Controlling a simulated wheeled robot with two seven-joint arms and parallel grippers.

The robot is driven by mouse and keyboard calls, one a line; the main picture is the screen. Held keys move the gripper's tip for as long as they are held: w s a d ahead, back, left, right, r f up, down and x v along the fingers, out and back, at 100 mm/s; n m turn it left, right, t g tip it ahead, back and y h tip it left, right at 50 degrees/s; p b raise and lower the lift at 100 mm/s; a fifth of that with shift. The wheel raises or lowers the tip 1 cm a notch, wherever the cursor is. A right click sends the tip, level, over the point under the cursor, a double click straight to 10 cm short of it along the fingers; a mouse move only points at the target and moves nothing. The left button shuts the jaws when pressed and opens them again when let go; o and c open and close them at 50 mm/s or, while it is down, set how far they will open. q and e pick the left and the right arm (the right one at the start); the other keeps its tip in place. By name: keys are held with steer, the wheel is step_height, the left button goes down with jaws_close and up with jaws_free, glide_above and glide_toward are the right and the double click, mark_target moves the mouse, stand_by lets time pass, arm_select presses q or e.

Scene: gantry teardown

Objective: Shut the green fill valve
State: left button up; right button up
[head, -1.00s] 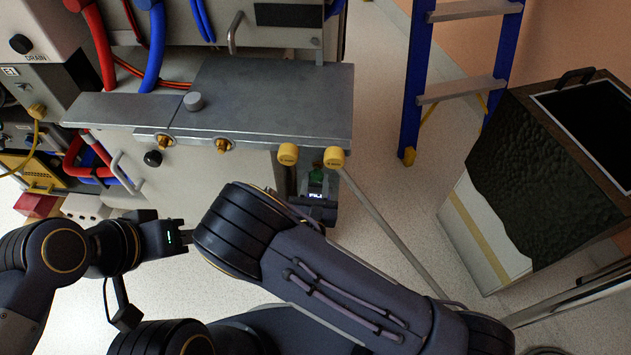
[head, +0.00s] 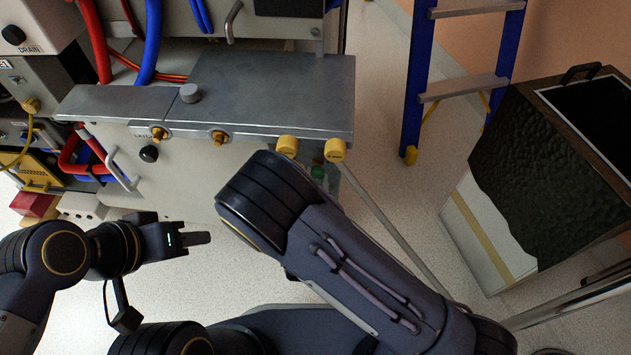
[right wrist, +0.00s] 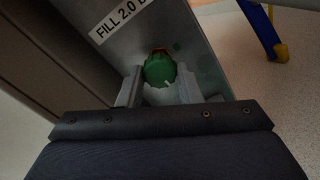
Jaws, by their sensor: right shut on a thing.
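The green fill valve (right wrist: 159,70) is a round, ribbed knob on a grey panel edge, below a label that reads FILL 2.0, in the right wrist view. My right gripper (right wrist: 158,88) is shut on it, with one finger on each side. In the head view a bit of the green valve (head: 318,172) shows below the yellow caps, while my right forearm hides the right gripper. My left gripper (head: 198,239) is held out over the floor at the left, away from the valve. I cannot tell whether its fingers are apart.
A grey bench top (head: 270,95) with two yellow caps (head: 335,150) and brass fittings (head: 219,138) stands above the valve. A slanted pole (head: 385,210) runs close on the right. A blue ladder (head: 418,90) and a dark-topped box (head: 540,175) stand farther right.

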steer(key=shift+m+b, duration=0.45)
steer(key=shift+m, duration=0.35)
steer(key=o, duration=1)
steer(key=shift+s, duration=0.1)
steer(key=s, duration=0.2)
steer(key=s+b, duration=0.1)
steer(key=s, duration=0.4)
steer(key=shift+s+a, duration=0.3)
steer(key=shift+a, duration=0.05)
